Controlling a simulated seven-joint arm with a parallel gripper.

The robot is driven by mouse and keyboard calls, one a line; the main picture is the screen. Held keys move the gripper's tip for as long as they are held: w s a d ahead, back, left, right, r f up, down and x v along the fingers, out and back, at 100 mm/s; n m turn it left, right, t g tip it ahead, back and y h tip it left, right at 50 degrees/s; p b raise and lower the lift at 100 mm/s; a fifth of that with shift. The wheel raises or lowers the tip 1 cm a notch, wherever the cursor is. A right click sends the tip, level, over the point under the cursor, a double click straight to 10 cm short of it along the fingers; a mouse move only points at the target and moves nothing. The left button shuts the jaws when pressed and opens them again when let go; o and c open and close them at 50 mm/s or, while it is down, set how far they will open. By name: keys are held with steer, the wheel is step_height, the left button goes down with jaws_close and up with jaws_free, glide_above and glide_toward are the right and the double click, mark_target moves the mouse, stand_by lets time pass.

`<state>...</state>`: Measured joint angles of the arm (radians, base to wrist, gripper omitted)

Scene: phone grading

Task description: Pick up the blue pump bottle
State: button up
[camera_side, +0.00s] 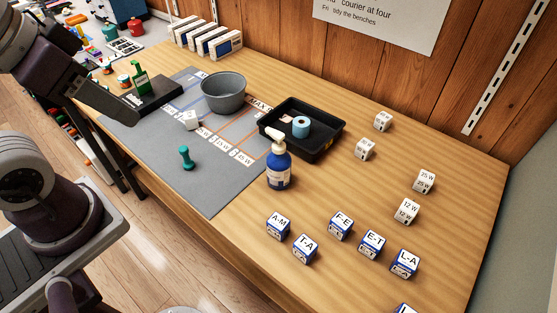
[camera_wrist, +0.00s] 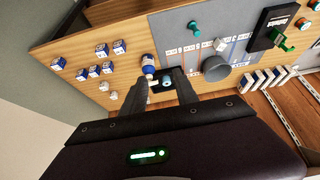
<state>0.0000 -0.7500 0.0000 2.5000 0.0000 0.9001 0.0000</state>
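The blue pump bottle (camera_side: 279,167) stands upright on the wooden bench, with a white pump head and a pale label. It is just in front of the black tray and right of the grey mat. In the wrist view the bottle (camera_wrist: 148,66) shows beyond the tip of the left finger. My gripper (camera_wrist: 159,74) is open, its two dark fingers apart with nothing held between them. It is above the bench and apart from the bottle. In the side view my arm is at the upper left, well away from the bottle.
The black tray (camera_side: 331,144) with a light-blue roll (camera_side: 301,126) is close behind the bottle. Several lettered cubes (camera_side: 340,225) lie in front and to the right. A grey bowl (camera_side: 223,93) and a teal peg (camera_side: 185,158) stand on the grey mat (camera_side: 215,185).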

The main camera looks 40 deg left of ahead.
steer(key=o, duration=1)
steer(key=shift+c, duration=0.2)
